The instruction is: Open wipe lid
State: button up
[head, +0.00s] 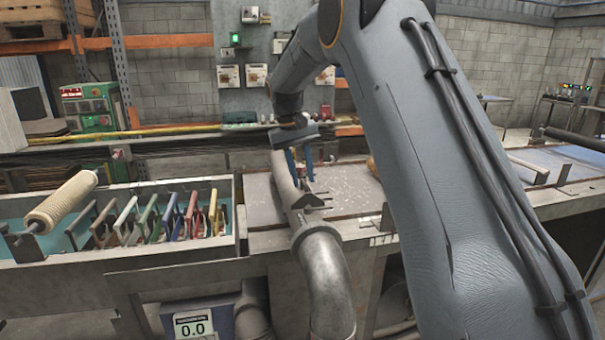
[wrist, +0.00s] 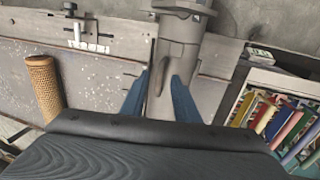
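No part is clearly recognisable as the wipe lid. A grey metal pipe (head: 325,270) rises in front of the bench and bends toward my gripper (head: 300,162). Small dark metal tabs (head: 314,200) stick out at its upper end. In the wrist view the grey pipe fitting (wrist: 178,50) lies beyond my gripper (wrist: 161,88), with a small lever-like piece (wrist: 165,80) on it. My two blue fingers are well apart, one on each side of the fitting. Contact with it cannot be told. The finger bases are hidden behind the dark gripper body in the wrist view.
A trough (head: 240,215) at left holds several coloured clamp-like pieces (head: 165,217) and a tan mesh roll (head: 62,202). Another mesh tube (wrist: 42,88) lies left in the wrist view. The grey bench top (head: 345,188) has bare room behind the pipe.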

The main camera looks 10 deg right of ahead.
jog(key=shift+f, duration=0.1)
grip_shut()
dwell(0.3)
